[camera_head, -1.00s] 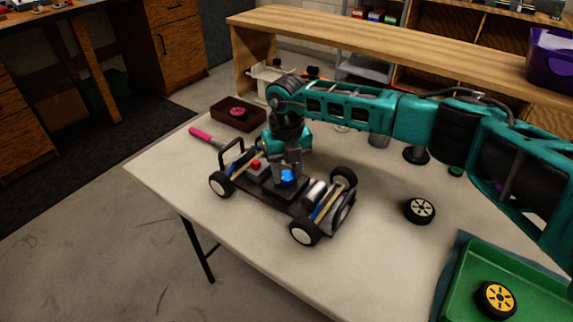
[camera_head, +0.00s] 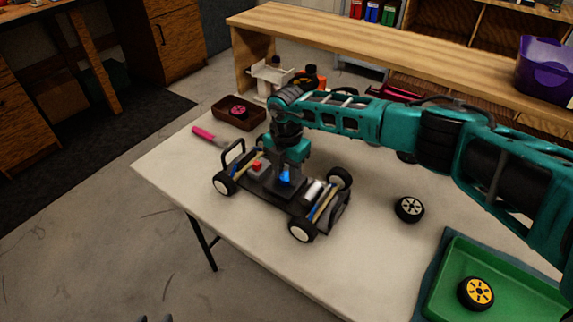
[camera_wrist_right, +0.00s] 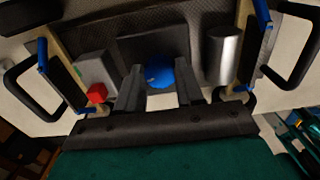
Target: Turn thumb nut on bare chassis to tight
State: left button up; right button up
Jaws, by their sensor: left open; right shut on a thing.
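The bare chassis (camera_head: 268,190), a black car frame with wheels at its corners, sits on the pale table. The blue thumb nut (camera_head: 285,178) is near the middle of its deck, and it also shows in the right wrist view (camera_wrist_right: 160,73). My right gripper (camera_head: 284,181) points down from above, shut on the blue thumb nut, with a finger on either side. The fingers partly hide the nut, so I cannot tell how tight it is. Only the dark fingertips of my left gripper (camera_head: 155,318) show at the bottom edge, apart and empty, away from the chassis.
A loose wheel (camera_head: 409,209) lies right of the chassis. A green tray (camera_head: 446,262) holds a yellow-hubbed wheel (camera_head: 476,293). A brown tray (camera_head: 226,115) and a pink-handled tool (camera_head: 207,135) lie behind the chassis. The table front is clear.

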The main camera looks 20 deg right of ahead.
aim_at(287, 176)
jog(key=shift+a+r+m+p, duration=0.1)
jog(key=shift+m+p, duration=0.65)
jog(key=shift+m, duration=0.55)
jog(key=o, duration=1.1)
jog(key=shift+c, duration=0.2)
jog(key=shift+r, duration=0.4)
notch_tip(287, 176, up, 12)
jog(key=shift+p, duration=0.4)
